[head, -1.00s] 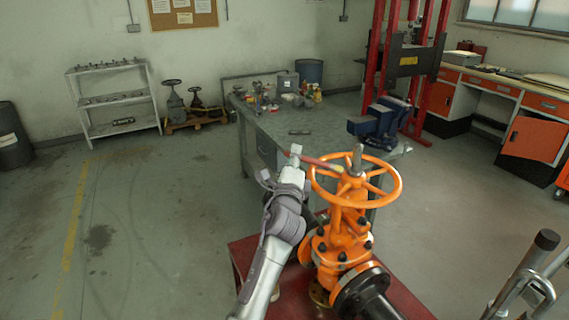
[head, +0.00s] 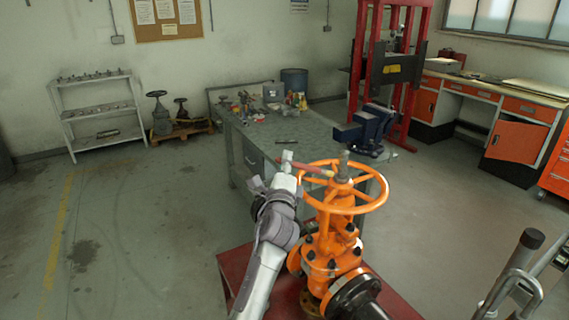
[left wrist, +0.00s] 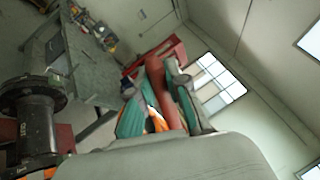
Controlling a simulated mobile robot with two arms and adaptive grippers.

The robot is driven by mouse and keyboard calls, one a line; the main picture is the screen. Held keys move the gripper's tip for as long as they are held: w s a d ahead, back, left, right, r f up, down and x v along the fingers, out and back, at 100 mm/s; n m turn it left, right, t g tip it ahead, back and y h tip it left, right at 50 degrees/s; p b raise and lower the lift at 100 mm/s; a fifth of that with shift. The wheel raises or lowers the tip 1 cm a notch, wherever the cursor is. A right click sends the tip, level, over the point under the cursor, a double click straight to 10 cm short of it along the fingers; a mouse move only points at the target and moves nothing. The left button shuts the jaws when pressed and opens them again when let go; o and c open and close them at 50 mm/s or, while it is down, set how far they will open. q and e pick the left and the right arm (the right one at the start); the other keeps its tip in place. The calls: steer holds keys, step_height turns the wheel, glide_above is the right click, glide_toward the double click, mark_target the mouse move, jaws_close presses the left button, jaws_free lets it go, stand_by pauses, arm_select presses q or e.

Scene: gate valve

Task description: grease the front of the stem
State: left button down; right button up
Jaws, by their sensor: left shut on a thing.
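The orange gate valve (head: 331,246) stands on a red stand (head: 236,272) with its handwheel (head: 375,204) on top. The grey stem (head: 343,160) rises upright from the wheel's hub. My left gripper (head: 287,167) is left of the wheel, shut on a slim red tool (head: 312,169). The tool points right across the wheel, its far end close to the stem; I cannot tell whether it touches. In the left wrist view the red tool (left wrist: 156,88) lies between the fingers of my left gripper (left wrist: 160,84). My right gripper is not in view.
A green workbench (head: 270,135) with a blue vise (head: 365,128) stands behind the valve. A red press (head: 360,60) stands behind it. A metal tube frame with a dark grip (head: 518,262) is at lower right.

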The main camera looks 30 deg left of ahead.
arm_select(q)
steer(key=shift+w+d+b, duration=0.35)
steer(key=shift+w+d, duration=0.05)
steer(key=shift+w, duration=0.25)
steer(key=shift+r, duration=0.1)
step_height(320, 180, up, 4)
steer(key=p, duration=0.3)
steer(key=shift+s+a+f+p, duration=0.1)
steer(key=shift+f+p, duration=0.1)
steer(key=shift+p, duration=0.1)
step_height(320, 180, up, 3)
steer(key=p, duration=0.3)
steer(key=shift+r, duration=0.15)
steer(key=shift+f+b, duration=3.2)
steer(key=shift+f, duration=0.4)
steer(key=shift+r, duration=0.1)
